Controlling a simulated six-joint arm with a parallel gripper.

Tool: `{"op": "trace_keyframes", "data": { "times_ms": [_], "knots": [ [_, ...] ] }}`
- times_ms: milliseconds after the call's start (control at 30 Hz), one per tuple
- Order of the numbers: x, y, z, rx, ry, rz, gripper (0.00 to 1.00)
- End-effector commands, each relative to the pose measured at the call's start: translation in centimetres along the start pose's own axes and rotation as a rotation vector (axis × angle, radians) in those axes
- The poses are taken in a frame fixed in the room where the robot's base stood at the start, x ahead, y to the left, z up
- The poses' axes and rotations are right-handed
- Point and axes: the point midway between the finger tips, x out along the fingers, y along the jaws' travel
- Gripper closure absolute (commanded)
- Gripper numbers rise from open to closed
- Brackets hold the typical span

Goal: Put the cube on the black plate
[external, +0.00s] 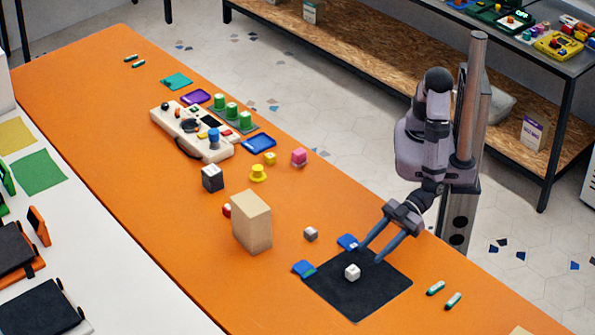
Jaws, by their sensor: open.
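A small white cube (352,272) rests on the black plate (375,297), near the plate's middle. The plate is a flat dark square on the orange table. My gripper (369,254) is open, with its two fingers pointing down toward the plate's back edge. The fingertips are close to the cube, just behind and to the right of it in the picture. I cannot tell whether a finger touches the cube, but the cube does not appear to be between the fingers.
Blue pieces (304,269) and (347,242) lie at the plate's edge. Green-white cylinders (444,293) lie to the right. The table's left front is clear.

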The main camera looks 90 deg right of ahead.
Motion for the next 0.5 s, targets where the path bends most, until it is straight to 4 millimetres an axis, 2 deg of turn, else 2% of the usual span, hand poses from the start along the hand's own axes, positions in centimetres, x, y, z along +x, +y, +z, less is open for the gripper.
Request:
{"op": "trace_keyframes", "data": {
  "times_ms": [33,200,500],
  "knots": [
    [-0.9,-0.1,0.0,-0.001,0.0,-0.004,0.57],
    [-2.6,-0.1,0.0,0.0,0.0,-0.002,0.57],
    [-3.4,0.0,0.0,-0.001,0.0,0.0,0.57]
  ]
}}
